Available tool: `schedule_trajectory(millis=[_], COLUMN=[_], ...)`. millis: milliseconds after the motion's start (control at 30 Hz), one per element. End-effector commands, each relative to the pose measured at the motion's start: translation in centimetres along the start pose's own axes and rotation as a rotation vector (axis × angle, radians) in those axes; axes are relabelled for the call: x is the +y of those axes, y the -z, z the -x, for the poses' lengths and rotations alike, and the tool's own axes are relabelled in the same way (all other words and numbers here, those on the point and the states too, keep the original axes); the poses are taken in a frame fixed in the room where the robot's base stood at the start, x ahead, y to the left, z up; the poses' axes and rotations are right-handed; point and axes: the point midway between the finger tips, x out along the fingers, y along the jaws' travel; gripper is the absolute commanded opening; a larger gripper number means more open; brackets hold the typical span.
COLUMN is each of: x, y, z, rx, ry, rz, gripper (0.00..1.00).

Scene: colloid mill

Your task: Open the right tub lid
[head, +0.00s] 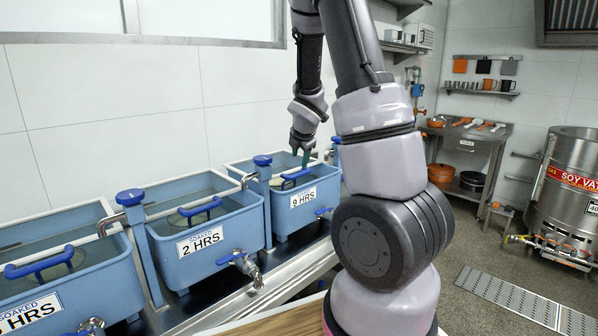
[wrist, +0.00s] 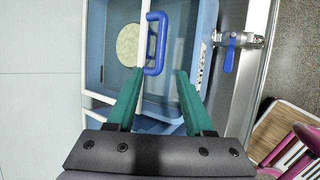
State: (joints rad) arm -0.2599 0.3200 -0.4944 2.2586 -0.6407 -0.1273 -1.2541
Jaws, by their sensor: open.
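The right tub (head: 295,218) is blue, with a "9 HRS" label on its front. Its see-through lid carries a blue bar handle (head: 295,174), and the lid appears to lie on the tub. My gripper (head: 305,158) hangs over this tub near the handle, partly beside my arm. In the wrist view, the green fingers of my gripper (wrist: 160,72) are spread apart with nothing held. The lid's blue handle (wrist: 163,42) lies just beyond and between the fingertips. Whether a finger touches it I cannot tell.
The "2 HRS" tub (head: 207,256) and another tub (head: 70,285) stand to the left on the metal counter. Blue-topped posts (head: 131,198) and pipes stand between tubs. A blue-handled tap (wrist: 229,52) juts from the tub front. The soy vat (head: 570,190) stands far right.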

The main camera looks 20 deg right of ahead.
Motion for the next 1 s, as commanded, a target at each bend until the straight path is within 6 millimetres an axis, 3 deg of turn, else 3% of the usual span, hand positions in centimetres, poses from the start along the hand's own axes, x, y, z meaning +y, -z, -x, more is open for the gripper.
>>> schedule_trajectory(millis=[500,933,967,1000], x=[-0.1,-0.1,-0.1,-0.1], y=[0.0,0.0,0.0,0.0], z=[-8.6,-9.7,-9.7,-9.7], rx=[0.0,0.0,0.0,0.0], ry=[0.002,0.001,0.001,0.001], rz=[-0.005,-0.007,-0.007,-0.007], gripper=[0.52,0.52,0.48,0.33])
